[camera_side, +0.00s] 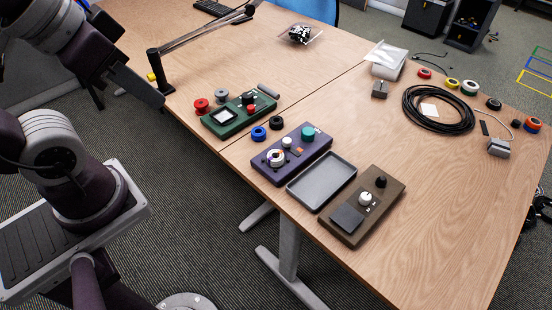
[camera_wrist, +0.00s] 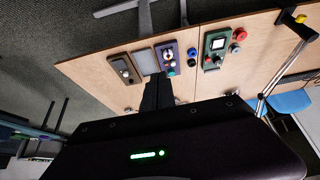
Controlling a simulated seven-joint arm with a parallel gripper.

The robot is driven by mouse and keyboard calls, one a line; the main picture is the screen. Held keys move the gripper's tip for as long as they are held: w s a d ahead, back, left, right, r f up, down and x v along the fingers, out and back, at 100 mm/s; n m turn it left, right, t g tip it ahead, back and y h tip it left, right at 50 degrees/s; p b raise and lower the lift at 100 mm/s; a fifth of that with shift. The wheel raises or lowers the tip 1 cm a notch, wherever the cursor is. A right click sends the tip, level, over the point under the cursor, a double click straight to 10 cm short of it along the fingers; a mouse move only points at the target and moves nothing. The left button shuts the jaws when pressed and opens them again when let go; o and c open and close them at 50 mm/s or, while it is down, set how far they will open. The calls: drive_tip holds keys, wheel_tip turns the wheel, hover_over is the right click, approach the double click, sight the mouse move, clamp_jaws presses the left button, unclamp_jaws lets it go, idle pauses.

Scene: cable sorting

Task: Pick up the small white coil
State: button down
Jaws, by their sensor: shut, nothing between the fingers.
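A small white coil (camera_side: 275,157) lies on the near left part of the purple box (camera_side: 312,155), by a small white knob (camera_side: 286,142). In the wrist view the purple box (camera_wrist: 166,47) is small and far off, with a white spot on it that is probably the coil. My gripper (camera_side: 150,92) is at the upper left of the side view, beyond the table's left edge and well apart from the coil. In the wrist view its dark fingers (camera_wrist: 159,88) are together, with nothing seen between them.
A green box (camera_side: 238,113), an empty grey tray (camera_side: 322,181) and a brown box (camera_side: 362,206) flank the purple box. Blue (camera_side: 259,133) and black (camera_side: 276,123) coils lie beside it. A dark post (camera_side: 158,70) stands at the left edge. The right front tabletop is clear.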

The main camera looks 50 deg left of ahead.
drive_tip(key=c, duration=2.1)
unclamp_jaws()
drive_tip(key=o, duration=1.4)
drive_tip(key=n+g, duration=0.6)
drive_tip(key=n, duration=1.4)
hover_over(275, 155)
drive_tip(key=f, duration=2.9)
drive_tip(key=shift+w+d, duration=0.1)
drive_tip(key=shift+d, duration=0.1)
wheel_tip(275, 155, down, 7)
drive_tip(key=shift+a+r, duration=0.15)
